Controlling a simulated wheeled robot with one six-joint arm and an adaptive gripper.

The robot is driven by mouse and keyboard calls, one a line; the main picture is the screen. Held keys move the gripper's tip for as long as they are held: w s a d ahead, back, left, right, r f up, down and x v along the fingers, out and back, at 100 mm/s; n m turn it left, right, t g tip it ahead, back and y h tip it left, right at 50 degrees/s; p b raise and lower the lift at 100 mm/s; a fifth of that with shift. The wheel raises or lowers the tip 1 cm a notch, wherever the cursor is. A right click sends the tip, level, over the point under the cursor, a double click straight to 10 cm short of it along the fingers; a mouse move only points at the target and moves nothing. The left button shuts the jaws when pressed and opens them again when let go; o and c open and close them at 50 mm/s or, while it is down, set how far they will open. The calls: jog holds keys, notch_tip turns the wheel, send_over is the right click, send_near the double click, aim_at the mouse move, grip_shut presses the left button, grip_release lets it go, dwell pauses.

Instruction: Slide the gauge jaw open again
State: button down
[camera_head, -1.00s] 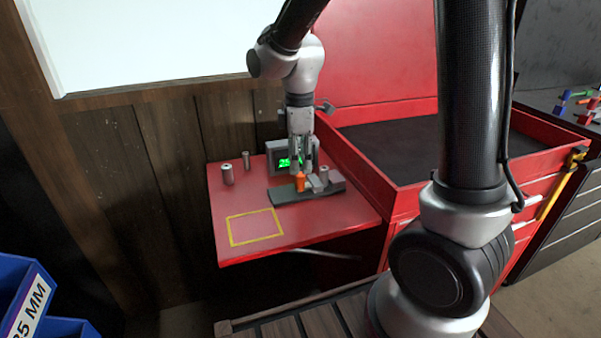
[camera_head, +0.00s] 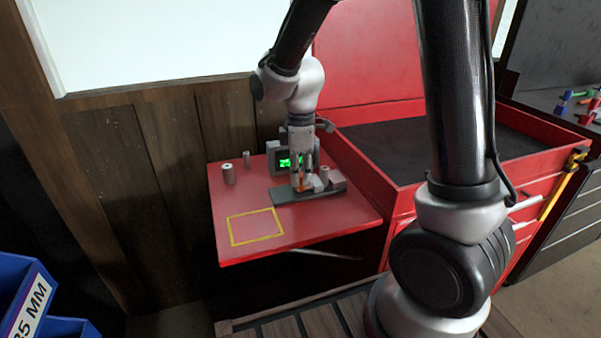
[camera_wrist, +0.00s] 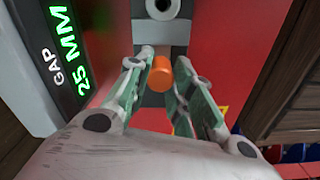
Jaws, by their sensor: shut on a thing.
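The gauge has a dark base (camera_head: 284,198) on the red side shelf. Its orange jaw handle (camera_wrist: 160,74) stands between the fingers of my gripper (camera_wrist: 164,86). My gripper (camera_head: 302,184) is shut on the handle, which is mostly hidden by the fingers in the head view. A grey sleeve with a hole (camera_wrist: 163,6) sits just beyond the handle in the wrist view; it also shows in the head view (camera_head: 324,174). The gauge display (camera_wrist: 67,55) reads "GAP 25 MM" in the wrist view.
Two grey sleeves, one larger (camera_head: 229,175) and one smaller (camera_head: 247,159), stand at the shelf's back left. A yellow outlined square (camera_head: 233,232) on the front of the shelf is empty. The red cart wall (camera_head: 362,185) rises close on the right.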

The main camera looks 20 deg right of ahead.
jog(key=shift+a, duration=1.1)
jog(key=c, duration=1.2)
grip_release()
notch_tip(320, 180, up, 12)
